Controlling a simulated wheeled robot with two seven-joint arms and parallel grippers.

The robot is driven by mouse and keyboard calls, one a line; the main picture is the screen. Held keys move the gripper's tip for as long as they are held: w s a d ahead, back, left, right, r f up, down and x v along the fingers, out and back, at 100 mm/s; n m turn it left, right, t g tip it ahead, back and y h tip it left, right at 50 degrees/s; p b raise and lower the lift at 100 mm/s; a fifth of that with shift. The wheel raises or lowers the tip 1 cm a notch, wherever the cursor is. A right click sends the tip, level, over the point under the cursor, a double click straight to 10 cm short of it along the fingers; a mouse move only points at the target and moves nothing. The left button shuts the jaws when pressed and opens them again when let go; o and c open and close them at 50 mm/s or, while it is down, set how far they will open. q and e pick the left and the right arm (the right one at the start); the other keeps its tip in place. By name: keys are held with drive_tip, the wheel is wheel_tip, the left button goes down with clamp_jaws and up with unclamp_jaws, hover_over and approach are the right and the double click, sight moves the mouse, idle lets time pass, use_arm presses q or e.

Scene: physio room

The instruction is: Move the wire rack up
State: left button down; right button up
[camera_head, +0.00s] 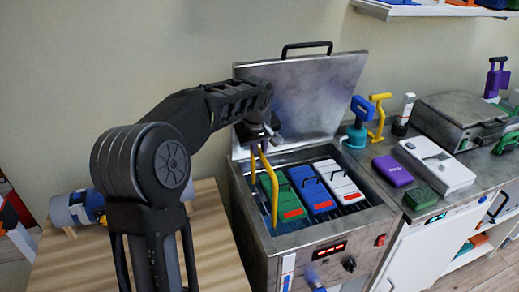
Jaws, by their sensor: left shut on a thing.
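The wire rack (351,209) sits inside an open steel tank (250,215), its dark bars showing around the packs. A green pack (280,195), a blue pack (312,189) and a white pack (339,181) lie tilted side by side on it. A yellow handle (273,200) rises at the rack's left side. My left gripper (258,142) is above the tank's left rear and shut on the top of this handle. The fingertips are partly hidden by the gripper body. My right gripper is not in view.
The tank's lid (310,95) stands open behind the rack. A blue-handled tool (358,122) and a yellow-handled tool (377,118) stand right of the lid. A purple block (392,170) and white device (436,165) lie on the right counter. A wooden table (215,245) is at left.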

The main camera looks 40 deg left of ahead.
use_arm(q)
drive_tip(key=c, duration=1.8)
unclamp_jaws()
drive_tip(key=shift+w+r, duration=0.15)
drive_tip(key=shift+r, duration=0.2)
drive_tip(key=shift+o, duration=0.5)
drive_tip(key=shift+f, duration=0.1)
drive_tip(key=b+v, duration=0.1)
drive_tip(key=v, duration=0.7)
